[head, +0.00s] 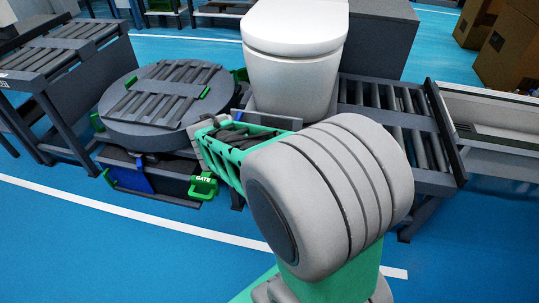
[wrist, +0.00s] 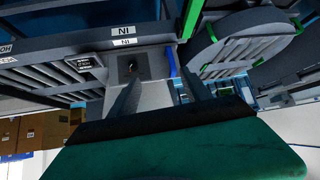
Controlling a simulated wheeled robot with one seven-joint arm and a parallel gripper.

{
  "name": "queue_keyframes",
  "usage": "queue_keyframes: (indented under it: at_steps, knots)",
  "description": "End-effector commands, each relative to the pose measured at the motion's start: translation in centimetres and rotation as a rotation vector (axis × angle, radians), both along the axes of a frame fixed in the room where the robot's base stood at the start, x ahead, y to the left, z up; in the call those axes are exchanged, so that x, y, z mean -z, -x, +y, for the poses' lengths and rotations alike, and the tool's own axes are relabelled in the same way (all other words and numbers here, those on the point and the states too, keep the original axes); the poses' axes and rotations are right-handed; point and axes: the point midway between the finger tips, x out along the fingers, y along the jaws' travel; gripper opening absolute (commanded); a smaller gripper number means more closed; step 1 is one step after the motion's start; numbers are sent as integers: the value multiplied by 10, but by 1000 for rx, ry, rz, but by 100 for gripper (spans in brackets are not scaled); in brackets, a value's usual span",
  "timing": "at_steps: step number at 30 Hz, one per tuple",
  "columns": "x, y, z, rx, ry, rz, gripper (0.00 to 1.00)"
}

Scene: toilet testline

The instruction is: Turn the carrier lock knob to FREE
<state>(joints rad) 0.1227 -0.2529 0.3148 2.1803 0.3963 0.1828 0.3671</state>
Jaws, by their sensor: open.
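A light grey panel (wrist: 150,88) shows in the wrist view, beyond my fingers. It bears a dark square plate with a small knob-like part (wrist: 131,66), which may be the carrier lock knob; no FREE marking can be read. My gripper (wrist: 160,78) is open, with two dark fingers apart and nothing between them. The left fingertip appears just below the dark plate; the picture does not show whether it touches. In the head view my arm covers the area in front of the toilet (head: 294,60), and no knob can be made out there.
A round turntable (head: 165,108) with rollers stands left of the toilet. A green handle marked GATE (head: 203,183) sits below it. Roller conveyors (head: 398,120) lie to the right. A blue lever (wrist: 171,60) is near the grey panel. Blue floor (head: 120,240) is clear in front.

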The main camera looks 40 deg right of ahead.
Motion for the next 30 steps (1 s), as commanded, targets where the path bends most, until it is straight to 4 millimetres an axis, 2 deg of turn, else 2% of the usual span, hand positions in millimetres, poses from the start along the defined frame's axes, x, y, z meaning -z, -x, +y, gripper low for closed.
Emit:
queue_keyframes:
  at_steps: [1, 3, 6, 9, 13, 17, 25, 30]
  knots:
    - [66, -14, -36, 88, 56, -70, 56]
    - [102, -30, -84, 185, 152, -195, 56]
    - [148, -42, -137, 256, 295, -359, 56]
    - [181, -48, -167, 255, 408, -483, 56]
    - [201, -52, -179, 217, 488, -576, 56]
    - [199, -57, -185, 200, 510, -606, 56]
    - [197, -88, -223, 201, 509, -604, 56]
    - [197, -102, -238, 199, 508, -604, 56]
